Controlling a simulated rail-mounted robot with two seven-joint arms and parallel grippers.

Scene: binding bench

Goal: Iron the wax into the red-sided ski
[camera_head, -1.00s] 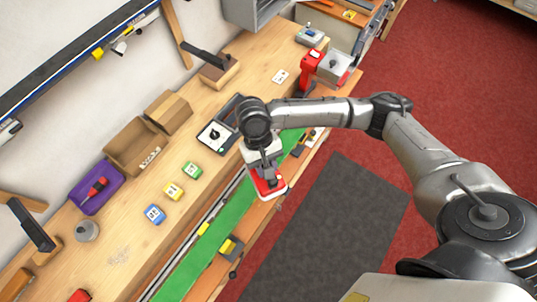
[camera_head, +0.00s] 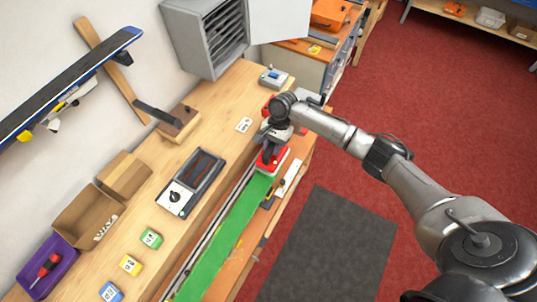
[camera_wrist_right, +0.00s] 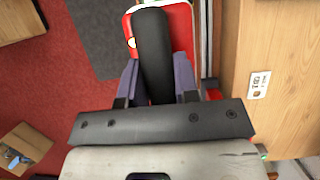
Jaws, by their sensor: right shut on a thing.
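My right gripper (camera_head: 272,146) is shut on the black handle (camera_wrist_right: 153,50) of the red and white iron (camera_head: 272,160). The iron also shows in the right wrist view (camera_wrist_right: 181,18), between and beyond the fingers (camera_wrist_right: 157,82). The iron is at the far end of the visible green strip of a ski (camera_head: 228,238), which lies lengthwise along the bench's front. I cannot tell whether its sole touches the ski. The ski's side colour is not clear, and its far end is hidden by the iron and my arm. My left gripper is not in view.
A dark tray with a white dial panel (camera_head: 176,198) sits on the bench (camera_head: 222,130). Green (camera_head: 150,239), yellow (camera_head: 130,265) and blue (camera_head: 110,292) blocks lie nearby. A grey slatted cabinet (camera_head: 205,40) stands behind the bench's far end. The dark floor mat (camera_head: 330,245) is clear.

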